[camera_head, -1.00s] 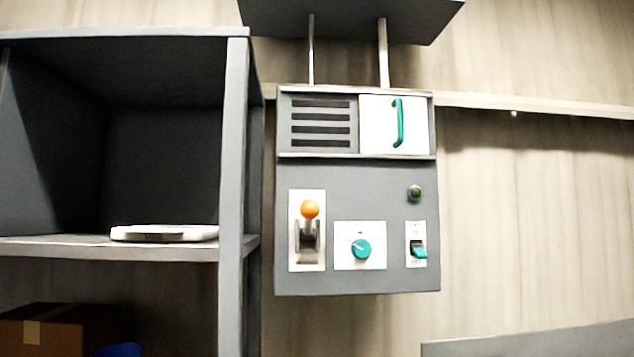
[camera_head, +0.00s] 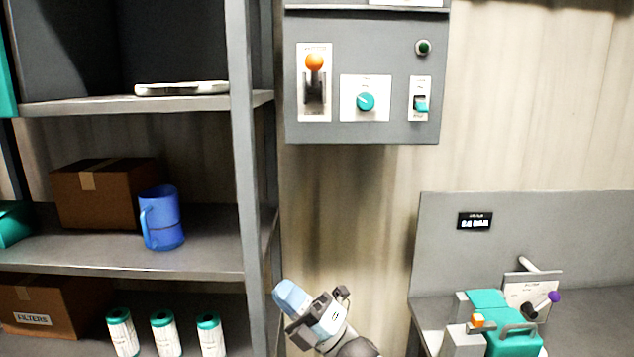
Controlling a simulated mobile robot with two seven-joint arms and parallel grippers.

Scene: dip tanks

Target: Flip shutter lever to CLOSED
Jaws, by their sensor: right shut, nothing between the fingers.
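The shutter lever (camera_head: 314,64) has an orange ball knob on a short stem and sits on a white plate at the left of the grey wall panel (camera_head: 385,134). Its knob is at the upper part of the plate. The lettering on the plate is too small to read. My right gripper (camera_head: 284,291) is at the bottom centre, well below the panel, shut and empty, touching nothing. My left gripper is out of view.
A teal knob (camera_head: 365,102), a teal rocker switch (camera_head: 421,104) and a dark green lamp (camera_head: 423,47) share the panel. A shelf (camera_head: 180,104) with a blue mug (camera_head: 162,220) stands left. A bench with a teal device (camera_head: 515,343) is lower right. Bare wall lies between.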

